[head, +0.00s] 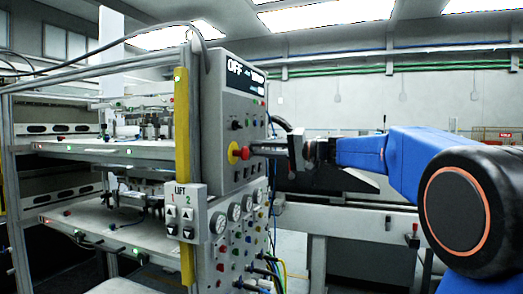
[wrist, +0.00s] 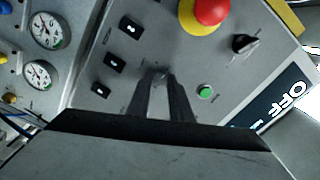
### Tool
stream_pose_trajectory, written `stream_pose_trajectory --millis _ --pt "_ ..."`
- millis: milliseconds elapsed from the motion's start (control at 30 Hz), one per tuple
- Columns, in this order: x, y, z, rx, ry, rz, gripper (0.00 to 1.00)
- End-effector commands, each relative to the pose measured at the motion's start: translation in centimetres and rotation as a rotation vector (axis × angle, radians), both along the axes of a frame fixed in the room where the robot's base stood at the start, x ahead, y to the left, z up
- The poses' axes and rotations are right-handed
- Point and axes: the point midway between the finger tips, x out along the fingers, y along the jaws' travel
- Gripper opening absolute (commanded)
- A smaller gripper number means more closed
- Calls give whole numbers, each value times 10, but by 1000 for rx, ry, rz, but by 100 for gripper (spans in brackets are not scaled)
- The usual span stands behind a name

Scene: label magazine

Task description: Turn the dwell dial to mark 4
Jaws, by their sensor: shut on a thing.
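My gripper (head: 254,150) reaches from the right to the front of the grey control box (head: 220,110). In the wrist view the two fingers (wrist: 160,80) meet the panel face, shut on a small dial (wrist: 157,73), taken to be the dwell dial. The fingers hide most of it, and I cannot read its mark or pointer. In the head view the dial is hidden behind the gripper.
A red stop button on a yellow base (wrist: 208,14) sits close by. A black knob (wrist: 243,43), a green button (wrist: 205,92) and several rocker switches (wrist: 114,60) surround the fingers. The display (head: 245,78) reads OFF. Gauges (head: 220,223) and cables lie below.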

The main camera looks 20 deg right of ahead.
Motion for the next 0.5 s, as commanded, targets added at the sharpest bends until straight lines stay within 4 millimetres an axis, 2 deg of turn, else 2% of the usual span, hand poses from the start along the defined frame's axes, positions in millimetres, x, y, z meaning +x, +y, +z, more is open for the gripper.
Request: stream_pose_trajectory --millis 500 --pt "0 0 -1 285 394 0 0"
